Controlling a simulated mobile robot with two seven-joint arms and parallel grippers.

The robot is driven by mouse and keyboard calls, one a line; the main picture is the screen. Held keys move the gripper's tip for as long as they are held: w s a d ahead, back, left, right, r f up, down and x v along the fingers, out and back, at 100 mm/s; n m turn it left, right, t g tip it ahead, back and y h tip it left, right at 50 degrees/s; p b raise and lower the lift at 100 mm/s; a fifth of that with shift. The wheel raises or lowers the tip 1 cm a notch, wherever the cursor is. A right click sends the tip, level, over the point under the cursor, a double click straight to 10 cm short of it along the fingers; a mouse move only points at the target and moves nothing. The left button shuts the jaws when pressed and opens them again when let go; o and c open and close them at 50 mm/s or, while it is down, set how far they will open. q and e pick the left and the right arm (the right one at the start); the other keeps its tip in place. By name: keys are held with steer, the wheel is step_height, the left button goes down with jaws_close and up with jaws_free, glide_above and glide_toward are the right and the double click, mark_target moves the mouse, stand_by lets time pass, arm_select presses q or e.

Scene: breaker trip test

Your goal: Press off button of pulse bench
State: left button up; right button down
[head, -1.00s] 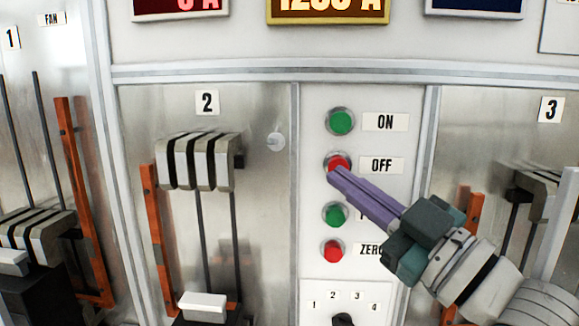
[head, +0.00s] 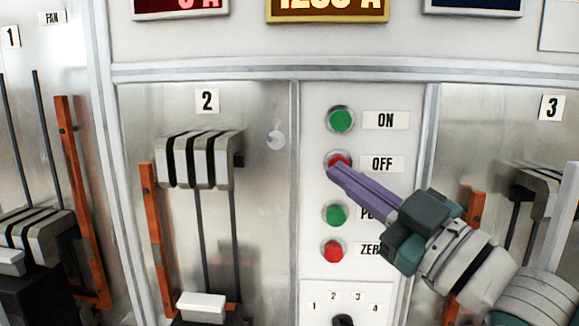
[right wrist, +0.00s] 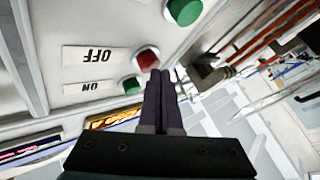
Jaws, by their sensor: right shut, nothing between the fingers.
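The red OFF button (head: 338,160) sits on the light panel left of its OFF label (head: 381,163); the gripper covers its lower part. My right gripper (head: 333,170) is shut and empty, its purple fingertips at the lower edge of the button. In the right wrist view the shut fingers (right wrist: 160,75) point at the red button (right wrist: 147,58), with their tips close to it. I cannot tell whether they touch it. The left gripper does not show.
The green ON button (head: 340,120) is above. A green button (head: 335,214) and the red ZERO button (head: 332,251) are below, near my gripper. A rotary knob (head: 343,320) is lower still. Breaker 2 (head: 200,160) stands left, breaker 3 (head: 530,190) right.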

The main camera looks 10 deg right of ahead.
steer(key=shift+w+d+b, duration=0.15)
steer(key=shift+w+b, duration=0.15)
steer(key=shift+w, duration=0.1)
stand_by(0.6)
steer(key=shift+s+a+r+p, duration=0.1)
steer(key=shift+s+a+p, duration=0.15)
steer(key=shift+s+p, duration=0.6)
